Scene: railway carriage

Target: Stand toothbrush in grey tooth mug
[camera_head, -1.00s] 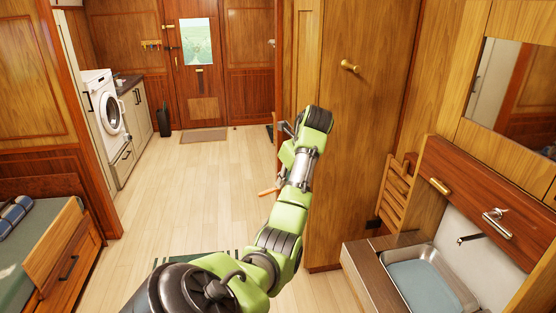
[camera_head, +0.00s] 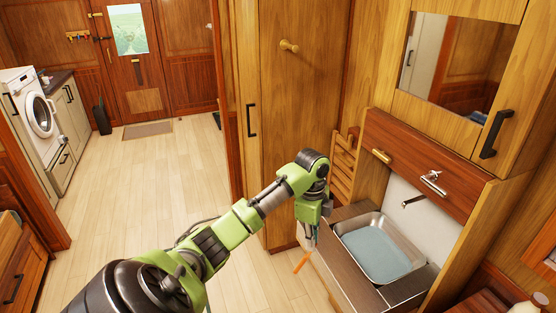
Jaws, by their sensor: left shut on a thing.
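My left gripper (camera_head: 308,240) points down beside the front of the washbasin unit and is shut on a thin orange toothbrush (camera_head: 301,262). The toothbrush hangs tilted below the fingers, over the floor side of the unit's front edge. The fingers are small and partly hidden by the wrist. I cannot make out the grey tooth mug in this view. My right gripper is not in view.
A steel washbasin (camera_head: 380,250) with a blue-grey bottom sits in the wooden unit, under a tap (camera_head: 414,201) and a mirror cabinet (camera_head: 455,70). A tall wooden cupboard (camera_head: 285,120) stands behind my arm. Open floor (camera_head: 150,190) lies to the left.

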